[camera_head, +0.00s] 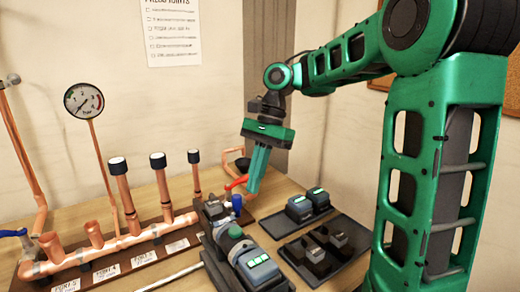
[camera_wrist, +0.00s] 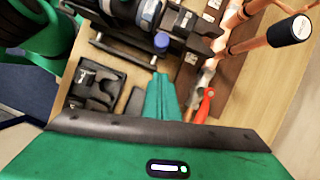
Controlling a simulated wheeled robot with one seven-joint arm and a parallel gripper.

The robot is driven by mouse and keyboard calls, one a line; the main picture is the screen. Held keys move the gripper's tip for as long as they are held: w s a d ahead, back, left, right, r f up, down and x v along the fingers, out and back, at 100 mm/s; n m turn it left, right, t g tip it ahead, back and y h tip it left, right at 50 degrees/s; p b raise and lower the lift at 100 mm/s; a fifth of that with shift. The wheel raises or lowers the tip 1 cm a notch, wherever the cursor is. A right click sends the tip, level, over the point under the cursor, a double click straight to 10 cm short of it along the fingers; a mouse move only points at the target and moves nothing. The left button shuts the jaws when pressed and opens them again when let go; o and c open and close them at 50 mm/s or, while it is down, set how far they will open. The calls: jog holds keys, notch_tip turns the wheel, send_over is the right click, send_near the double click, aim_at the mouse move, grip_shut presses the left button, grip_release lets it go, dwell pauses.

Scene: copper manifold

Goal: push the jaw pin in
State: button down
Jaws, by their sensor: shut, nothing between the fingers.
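The press tool (camera_head: 240,250), dark with a green band, lies at the manifold's right end, its jaw head (camera_head: 214,210) towards the pipe. A blue-capped pin (camera_head: 237,202) stands at the jaw head; I take it for the jaw pin. The blue cap (camera_wrist: 161,41) also shows in the wrist view, beyond my fingertips. How deep the pin sits cannot be told. My gripper (camera_head: 252,190) points down with its teal fingers shut and empty, just right of and above the blue cap in the head view. The closed fingers (camera_wrist: 160,78) look apart from it.
A red valve handle (camera_head: 236,183) is close beside my fingers. The copper manifold (camera_head: 90,250) with upright capped pipes (camera_head: 122,185) fills the left. A black tray (camera_head: 350,256) with spare jaws and batteries (camera_head: 300,207) on another tray are at the right.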

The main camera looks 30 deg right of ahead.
jog(key=shift+v, duration=2.75)
jog(key=shift+w+d, duration=0.15)
jog(key=shift+v, duration=1.05)
jog(key=shift+w+r, duration=0.1)
jog(key=shift+v, duration=0.95)
jog(key=shift+r, duration=0.1)
